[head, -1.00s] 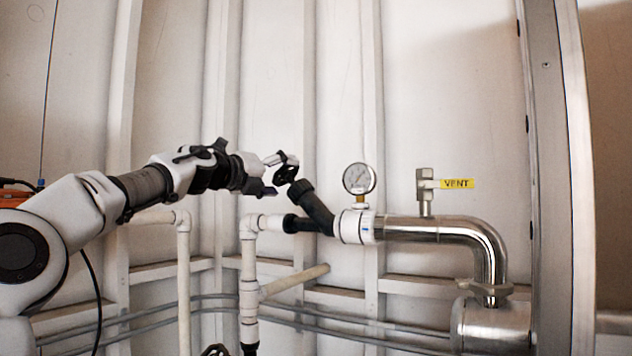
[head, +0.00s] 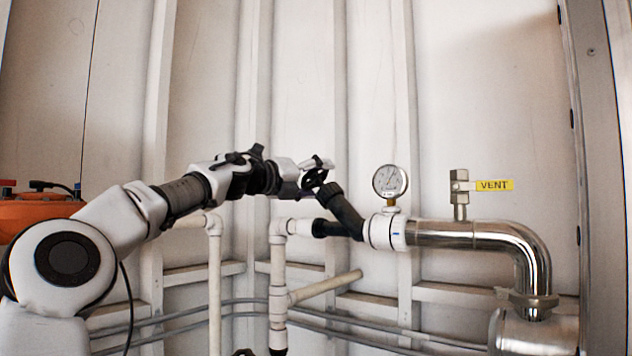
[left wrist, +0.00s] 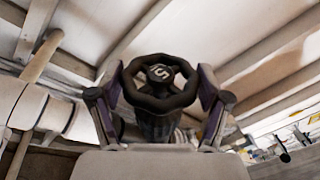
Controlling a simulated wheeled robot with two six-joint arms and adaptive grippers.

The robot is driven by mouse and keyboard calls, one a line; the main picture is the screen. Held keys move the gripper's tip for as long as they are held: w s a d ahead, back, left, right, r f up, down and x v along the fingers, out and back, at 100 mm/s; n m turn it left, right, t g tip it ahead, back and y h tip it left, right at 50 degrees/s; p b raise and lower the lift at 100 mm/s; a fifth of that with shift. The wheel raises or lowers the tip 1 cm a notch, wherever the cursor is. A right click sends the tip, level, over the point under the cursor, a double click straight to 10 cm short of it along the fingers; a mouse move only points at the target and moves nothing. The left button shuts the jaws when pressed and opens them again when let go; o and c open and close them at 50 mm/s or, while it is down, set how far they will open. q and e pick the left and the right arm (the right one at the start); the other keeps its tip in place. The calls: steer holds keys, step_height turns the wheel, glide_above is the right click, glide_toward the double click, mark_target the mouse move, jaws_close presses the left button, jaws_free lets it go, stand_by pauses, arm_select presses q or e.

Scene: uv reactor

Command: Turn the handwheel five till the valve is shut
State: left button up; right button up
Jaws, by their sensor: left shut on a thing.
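Handwheel five (left wrist: 160,83) is a black, lobed wheel with a pale number on its hub in the left wrist view. It shows small and nearly edge-on in the head view (head: 314,178), on top of a slanted black valve body (head: 342,210). My left gripper (head: 309,178) is at the wheel. Its two fingers (left wrist: 160,100) stand on opposite sides of the rim in the left wrist view, shut on it. The valve's inside is hidden, so I cannot see how far it is closed. My right gripper is in neither view.
A pressure gauge (head: 390,181) stands just right of the valve. A steel pipe (head: 470,234) with a yellow VENT tag (head: 494,185) runs right. White pipes (head: 278,270) drop below the valve. An orange object (head: 35,212) is at the left.

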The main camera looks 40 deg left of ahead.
arm_select(q)
steer(key=m+h, duration=0.1)
steer(key=m+t+h+b, duration=0.1)
steer(key=h, duration=0.1)
steer(key=shift+f, duration=0.25)
steer(key=m+h, duration=0.2)
steer(key=shift+w+r+h+b, duration=0.1)
steer(key=shift+h+b, duration=0.2)
steer(key=shift+r+m+h, duration=0.1)
steer(key=shift+m+h, duration=0.4)
steer(key=shift+h, duration=0.3)
steer(key=shift+m+h+p, duration=0.4)
steer(key=shift+m+h, duration=0.1)
steer(key=shift+h, duration=0.3)
steer(key=m+g+h+p, duration=0.1)
steer(key=m+h, duration=0.1)
steer(key=m+h+p, duration=0.2)
steer(key=h, duration=0.1)
steer(key=shift+r+g+h+p, duration=0.2)
steer(key=shift+g+h+p, duration=0.1)
steer(key=shift+g, duration=0.1)
steer(key=shift+f+m+g+h+p, duration=0.2)
steer(key=shift+m+g+h+p, duration=0.6)
steer(key=shift+m+h+p, duration=0.5)
steer(key=shift+b, duration=0.3)
